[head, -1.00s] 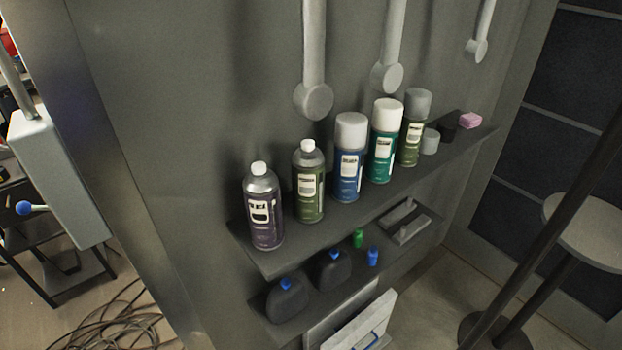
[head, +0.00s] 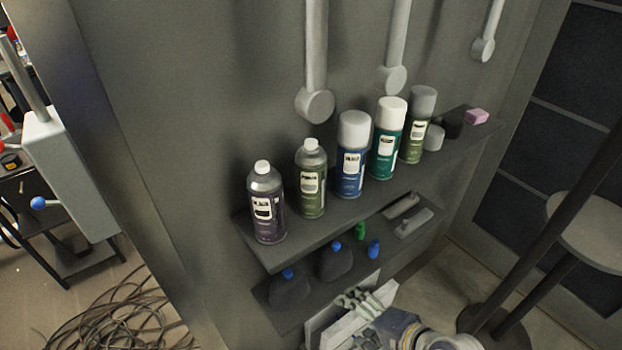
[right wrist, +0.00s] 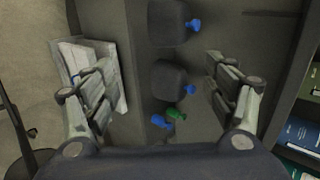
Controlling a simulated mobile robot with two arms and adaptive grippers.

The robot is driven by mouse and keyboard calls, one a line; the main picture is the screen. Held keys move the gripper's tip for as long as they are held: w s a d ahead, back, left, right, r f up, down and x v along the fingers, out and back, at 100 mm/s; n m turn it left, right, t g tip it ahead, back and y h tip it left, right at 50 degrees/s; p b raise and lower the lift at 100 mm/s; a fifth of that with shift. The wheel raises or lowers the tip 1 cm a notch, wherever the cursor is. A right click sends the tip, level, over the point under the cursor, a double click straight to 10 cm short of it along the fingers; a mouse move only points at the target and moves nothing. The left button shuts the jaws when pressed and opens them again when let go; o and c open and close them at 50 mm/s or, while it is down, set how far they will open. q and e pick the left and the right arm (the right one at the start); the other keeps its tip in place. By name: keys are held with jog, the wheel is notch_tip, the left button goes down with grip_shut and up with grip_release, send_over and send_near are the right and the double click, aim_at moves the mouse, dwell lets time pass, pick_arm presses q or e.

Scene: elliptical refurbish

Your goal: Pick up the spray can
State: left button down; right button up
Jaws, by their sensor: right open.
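Several spray cans stand upright in a row on the upper wall shelf (head: 330,225): a purple can (head: 265,205), a green can with a silver top (head: 311,180), a blue can with a white cap (head: 351,155), a teal can (head: 386,140) and an olive can with a grey cap (head: 418,125). My right gripper (head: 362,305) is at the bottom of the head view, below and in front of both shelves. In the right wrist view its two fingers (right wrist: 165,95) are spread wide with nothing held. Cans show partly at that view's right edge. My left gripper is not in view.
The lower shelf holds two dark bottles with blue caps (head: 334,262), small green (head: 360,230) and blue (head: 373,250) bottles and grey blocks (head: 412,222). Grey rods hang above the cans. A pole and round stool (head: 590,225) stand right; cables (head: 110,320) lie left.

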jog(key=w+a+r+m+t+y, duration=0.3)
jog(key=w+r+m, duration=0.4)
jog(key=r+m, duration=0.25)
jog(key=m+t+y, duration=0.2)
jog(key=m+t, duration=0.1)
jog(key=m, duration=0.5)
send_near(322, 200)
jog(key=shift+w+a+f, duration=0.5)
jog(key=shift+w+a, duration=0.3)
jog(key=shift+a, duration=0.1)
jog(key=shift+m+t, duration=0.25)
jog(key=shift+t, duration=0.05)
jog(key=x, duration=0.2)
jog(key=p+x, duration=0.1)
jog(key=x, duration=0.2)
jog(key=shift+w+r, duration=0.2)
jog(key=p+x, duration=0.1)
jog(key=x, duration=0.4)
jog(key=shift+a, duration=0.25)
jog(key=shift+w+a+f, duration=0.1)
jog(key=shift+w+f, duration=0.05)
jog(key=shift+w, duration=0.05)
jog(key=shift+s, duration=0.1)
jog(key=c, duration=1.3)
